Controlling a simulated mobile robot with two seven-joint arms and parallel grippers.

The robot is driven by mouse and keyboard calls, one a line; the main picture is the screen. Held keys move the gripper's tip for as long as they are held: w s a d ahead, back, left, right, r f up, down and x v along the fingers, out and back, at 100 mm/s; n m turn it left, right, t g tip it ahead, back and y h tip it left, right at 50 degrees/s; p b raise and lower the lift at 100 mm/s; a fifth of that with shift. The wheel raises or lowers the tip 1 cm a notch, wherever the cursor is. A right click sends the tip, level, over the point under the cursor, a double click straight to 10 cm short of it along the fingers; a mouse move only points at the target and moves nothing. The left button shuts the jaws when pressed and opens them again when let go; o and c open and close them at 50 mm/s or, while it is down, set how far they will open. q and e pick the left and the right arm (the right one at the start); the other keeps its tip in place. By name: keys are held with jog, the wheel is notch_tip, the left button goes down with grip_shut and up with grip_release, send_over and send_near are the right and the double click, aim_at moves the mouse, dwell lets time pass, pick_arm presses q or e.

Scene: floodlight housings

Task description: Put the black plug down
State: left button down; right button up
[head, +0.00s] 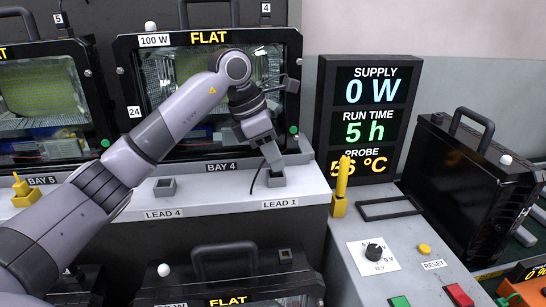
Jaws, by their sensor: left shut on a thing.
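My left gripper (270,155) comes down from the upper left to the small grey holder (276,181) above the LEAD 1 label. It is shut on the black plug, which is mostly hidden between the fingers and the holder. A thin black cable (253,181) hangs down beside the fingers onto the grey ledge. I cannot tell how deep the plug sits in the holder. A second grey holder (165,188) stands by the LEAD 4 label and looks empty. My right gripper is not in view.
The BAY 4 floodlight housing (122,75) stands just behind the ledge (215,192). A yellow probe (342,182) stands upright in a yellow holder to the right. The display board (367,120) reads 0 W and 5 h. A black housing (465,185) stands at the far right.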

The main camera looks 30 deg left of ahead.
pick_arm(q)
jog(key=shift+f, duration=0.35)
jog(key=shift+f, duration=0.15)
jog(key=c, duration=1)
grip_release()
jog(key=shift+c, duration=0.2)
jog(key=v, duration=1.2)
jog(key=shift+r, duration=0.2)
jog(key=shift+d+f, duration=0.1)
